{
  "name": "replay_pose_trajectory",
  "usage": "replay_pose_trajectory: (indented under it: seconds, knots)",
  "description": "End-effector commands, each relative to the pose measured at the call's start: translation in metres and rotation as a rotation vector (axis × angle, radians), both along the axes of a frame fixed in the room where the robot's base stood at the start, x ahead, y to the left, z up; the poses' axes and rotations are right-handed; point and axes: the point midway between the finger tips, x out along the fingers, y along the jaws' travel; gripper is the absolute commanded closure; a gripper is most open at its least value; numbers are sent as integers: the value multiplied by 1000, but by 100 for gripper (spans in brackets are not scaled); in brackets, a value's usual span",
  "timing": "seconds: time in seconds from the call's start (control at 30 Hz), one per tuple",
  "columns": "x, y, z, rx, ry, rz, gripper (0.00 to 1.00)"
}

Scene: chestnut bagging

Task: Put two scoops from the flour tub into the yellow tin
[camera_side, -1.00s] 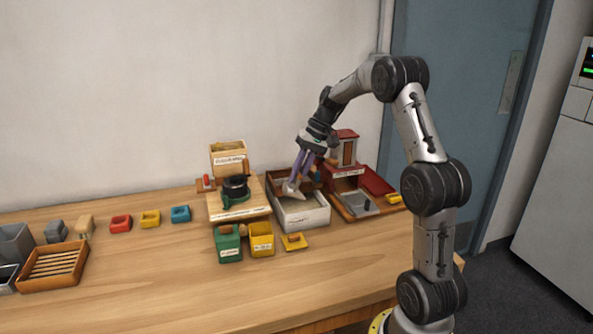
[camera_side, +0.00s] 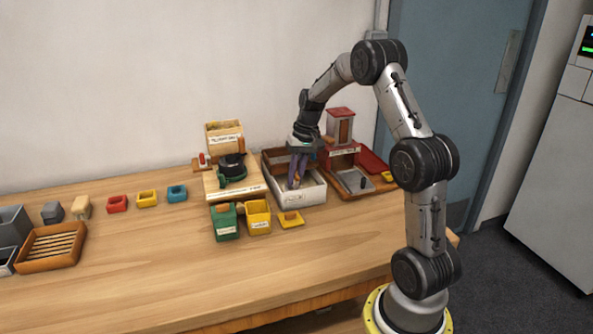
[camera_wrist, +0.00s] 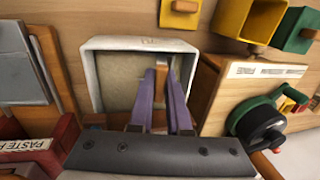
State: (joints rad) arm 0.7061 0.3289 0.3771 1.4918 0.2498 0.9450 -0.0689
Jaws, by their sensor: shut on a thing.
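The flour tub (camera_side: 312,192) is a white, open box right of centre on the table, with pale flour (camera_wrist: 114,80) inside in the wrist view. My gripper (camera_side: 295,184) points down into the tub, its purple fingers shut on the scoop. The scoop's head is hidden by the fingers and the tub wall, so I cannot tell how full it is. The yellow tin (camera_side: 258,218) stands open in front of the tub, to its left; it also shows at the top of the wrist view (camera_wrist: 247,20). My gripper is apart from the tin.
A green tin (camera_side: 225,222) touches or nearly touches the yellow tin's left side. A yellow lid (camera_side: 291,220) lies to its right. A wooden stand with a black and green grinder (camera_side: 232,170) is left of the tub; a red-roofed box (camera_side: 340,125) is behind right. The front table is clear.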

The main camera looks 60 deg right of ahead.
Motion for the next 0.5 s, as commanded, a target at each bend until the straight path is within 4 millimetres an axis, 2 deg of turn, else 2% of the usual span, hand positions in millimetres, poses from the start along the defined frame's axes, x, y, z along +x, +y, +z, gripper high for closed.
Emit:
replay_pose_trajectory:
  seconds: [0.03,0.43,0.5]
  knots:
    - [2,1,-2,-33,26,6,100]
    - [-23,-24,-5,-109,103,-1,100]
    - [-19,-20,-3,-149,142,8,100]
